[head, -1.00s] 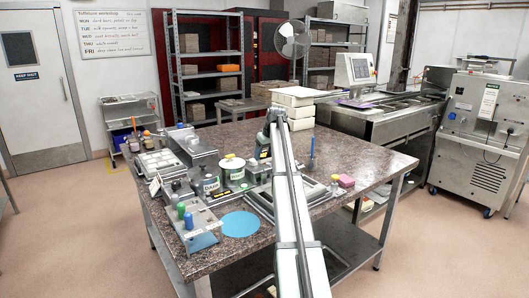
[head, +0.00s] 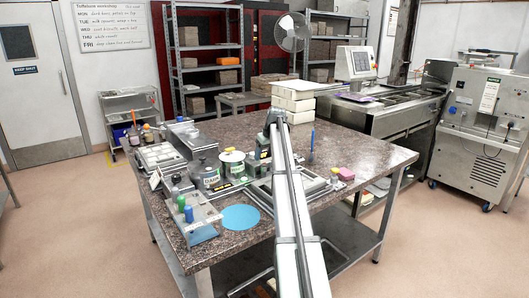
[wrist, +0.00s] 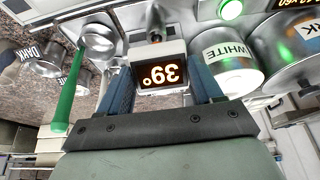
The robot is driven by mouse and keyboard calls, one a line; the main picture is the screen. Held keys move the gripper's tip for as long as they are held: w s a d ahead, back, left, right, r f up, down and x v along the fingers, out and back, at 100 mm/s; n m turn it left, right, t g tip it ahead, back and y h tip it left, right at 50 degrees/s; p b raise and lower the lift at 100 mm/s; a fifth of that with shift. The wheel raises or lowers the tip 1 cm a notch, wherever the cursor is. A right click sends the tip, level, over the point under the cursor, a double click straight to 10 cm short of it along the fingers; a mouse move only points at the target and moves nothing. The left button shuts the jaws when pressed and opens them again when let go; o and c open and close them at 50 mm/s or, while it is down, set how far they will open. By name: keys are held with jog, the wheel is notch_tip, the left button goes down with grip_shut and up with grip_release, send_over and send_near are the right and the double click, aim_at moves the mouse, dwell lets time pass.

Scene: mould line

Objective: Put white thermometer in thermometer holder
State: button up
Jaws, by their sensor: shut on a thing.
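My gripper (wrist: 162,88) is shut on a thermometer (wrist: 160,74) with a white casing. Its lit orange display reads 39° and appears upside down in the wrist view. A blue finger is on each side of it. A metal pot labelled WHITE (wrist: 228,58) stands just right of it in that view. In the head view my gripper (head: 272,122) is over the back middle of the table, and my arm hides most of it. The thermometer holder cannot be clearly made out.
Several pots (head: 207,177) stand left of my arm on the stone-topped table (head: 370,160). The wrist view shows a green-handled tool (wrist: 66,95) at left and a green light (wrist: 230,9). A blue round mat (head: 241,217) lies near the front; the right side is mostly clear.

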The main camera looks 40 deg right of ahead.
jog(key=shift+f, duration=0.6)
jog(key=o, duration=1.3)
jog(key=shift+o, duration=0.2)
jog(key=shift+r, duration=0.1)
jog(key=shift+r, duration=3.4)
